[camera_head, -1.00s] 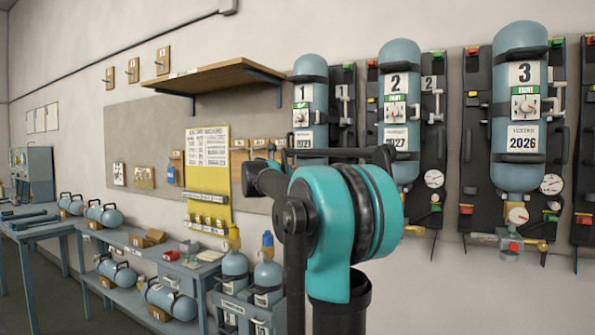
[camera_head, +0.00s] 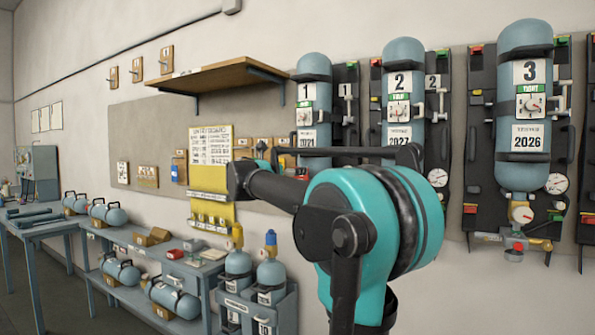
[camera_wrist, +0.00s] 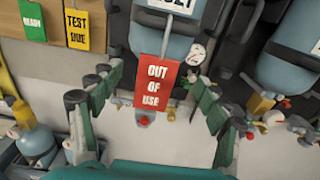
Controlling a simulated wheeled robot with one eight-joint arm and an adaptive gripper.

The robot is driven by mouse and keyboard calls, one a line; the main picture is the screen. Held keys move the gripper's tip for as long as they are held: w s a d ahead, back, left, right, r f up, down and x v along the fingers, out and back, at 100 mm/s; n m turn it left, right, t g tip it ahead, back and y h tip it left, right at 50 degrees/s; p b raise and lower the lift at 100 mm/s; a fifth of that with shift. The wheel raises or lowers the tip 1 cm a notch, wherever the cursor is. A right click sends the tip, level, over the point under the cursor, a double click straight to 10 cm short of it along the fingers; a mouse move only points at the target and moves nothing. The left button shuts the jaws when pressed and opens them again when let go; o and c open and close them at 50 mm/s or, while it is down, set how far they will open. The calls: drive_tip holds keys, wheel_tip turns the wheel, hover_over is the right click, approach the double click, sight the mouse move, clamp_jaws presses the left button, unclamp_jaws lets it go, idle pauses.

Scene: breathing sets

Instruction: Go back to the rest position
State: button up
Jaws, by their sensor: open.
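My gripper (camera_wrist: 153,78) is open in the wrist view, with one green-and-grey finger on each side. A red tag reading OUT OF USE (camera_wrist: 158,84) appears between the fingers, with clear gaps on both sides. It hangs in front of the lower end of a blue cylinder (camera_wrist: 160,35), whose label is cut off at the top. In the head view my teal and black arm is in front, and the gripper cannot be made out behind it. The red tag does not show there.
Cylinders 1 (camera_head: 313,75), 2 (camera_head: 402,70) and 3 (camera_head: 525,70) are mounted on the wall. A wooden shelf (camera_head: 220,75) juts out at left. A bench (camera_head: 130,238) with small cylinders stands below. READY (camera_wrist: 32,20) and TEST DUE (camera_wrist: 77,27) tags hang at left.

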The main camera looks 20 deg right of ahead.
drive_tip(key=v, duration=0.5)
drive_tip(key=s+f+m+g+y, duration=0.2)
drive_tip(key=s+f+m, duration=0.2)
drive_tip(key=f, duration=0.7)
drive_tip(key=s+f+m+g+y, duration=0.15)
drive_tip(key=s+f+m, duration=0.3)
drive_tip(key=f, duration=0.55)
drive_tip(key=s+f+m+g+y, duration=0.15)
drive_tip(key=s+f+m, duration=0.25)
drive_tip(key=f, duration=0.7)
drive_tip(key=s+a+f+m+g+y, duration=0.1)
drive_tip(key=s+a+f+m+y, duration=0.3)
drive_tip(key=s+f, duration=0.5)
drive_tip(key=s+a+f+m+y, duration=0.5)
drive_tip(key=s+a+f+m, duration=0.2)
drive_tip(key=f, duration=0.7)
drive_tip(key=shift+s+a+f+m+g, duration=0.15)
drive_tip(key=shift+s+m+g, duration=0.25)
drive_tip(key=shift+s+m, duration=0.65)
